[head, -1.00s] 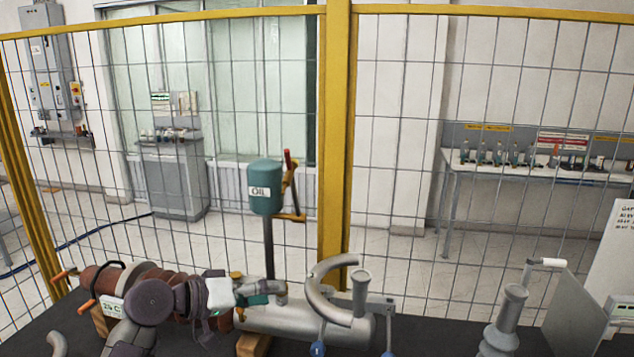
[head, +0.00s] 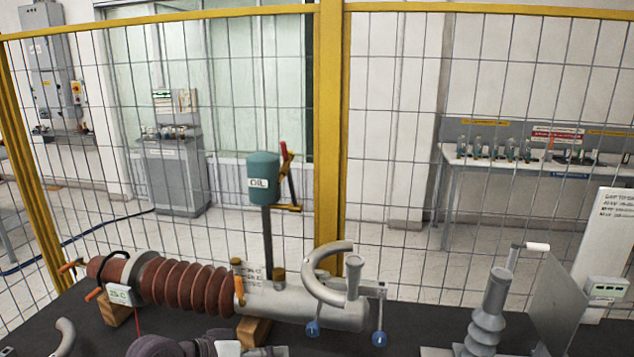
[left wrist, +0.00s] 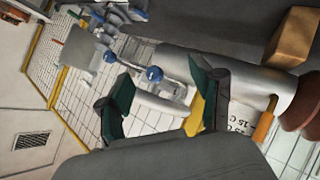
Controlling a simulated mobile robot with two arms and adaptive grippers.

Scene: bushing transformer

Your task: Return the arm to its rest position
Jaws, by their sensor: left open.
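My left arm (head: 205,346) shows at the bottom edge of the head view, in front of the bushing. Its gripper is mostly cut off there. In the left wrist view my left gripper (left wrist: 160,98) is open, its two green-tipped fingers apart with nothing held between them. The bushing lies on wooden blocks on the dark table, with a ribbed brown insulator (head: 192,287) and a grey metal cylinder (head: 300,305). A curved grey pipe (head: 318,277) rises from its right part, with blue balls (head: 379,339) on rods. My right gripper is in neither view.
A teal oil tank (head: 263,178) stands on a post behind the bushing. A yellow-framed mesh fence (head: 328,150) runs behind the table (head: 408,340). A grey ribbed post (head: 490,310) and an upright grey panel (head: 560,305) stand at the right.

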